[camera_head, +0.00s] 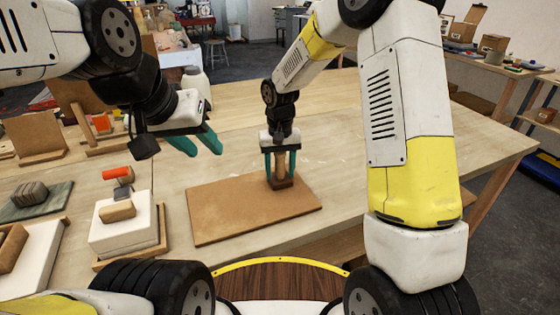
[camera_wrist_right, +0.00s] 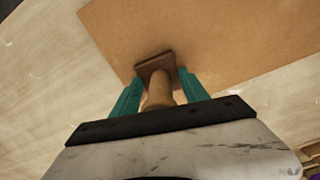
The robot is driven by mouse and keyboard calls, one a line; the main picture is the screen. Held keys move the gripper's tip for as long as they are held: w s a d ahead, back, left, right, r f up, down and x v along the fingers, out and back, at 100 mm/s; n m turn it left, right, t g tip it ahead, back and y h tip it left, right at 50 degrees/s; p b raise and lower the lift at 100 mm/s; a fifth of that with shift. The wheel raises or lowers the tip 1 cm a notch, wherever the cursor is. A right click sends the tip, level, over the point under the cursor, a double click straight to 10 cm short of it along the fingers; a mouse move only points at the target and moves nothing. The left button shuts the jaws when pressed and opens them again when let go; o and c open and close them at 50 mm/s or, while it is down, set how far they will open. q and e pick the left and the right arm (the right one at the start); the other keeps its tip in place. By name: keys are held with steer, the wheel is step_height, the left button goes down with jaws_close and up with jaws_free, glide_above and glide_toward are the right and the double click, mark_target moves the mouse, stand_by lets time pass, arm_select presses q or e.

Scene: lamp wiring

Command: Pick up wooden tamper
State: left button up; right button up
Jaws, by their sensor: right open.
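The wooden tamper (camera_head: 281,179) stands upright on a brown board (camera_head: 225,213) on the table, its square dark base down and its lighter handle up. My right gripper (camera_head: 281,172) points down over it, with its teal fingers on either side of the handle. In the right wrist view the tamper's handle (camera_wrist_right: 158,92) lies between the open fingers, and its base (camera_wrist_right: 155,64) rests on the board. Whether a finger touches the handle is hard to tell. My left gripper (camera_head: 206,142) is above the table to the left, its teal fingers apart with nothing seen between them.
A white block (camera_head: 124,235) with a wooden piece (camera_head: 118,211) and a red-handled tool (camera_head: 117,173) stands at the left. A grey-green slab (camera_head: 36,203) with a rounded block lies further left. The table right of the board is clear.

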steer(key=shift+c, duration=0.4)
jaws_close()
steer(key=shift+r, duration=0.15)
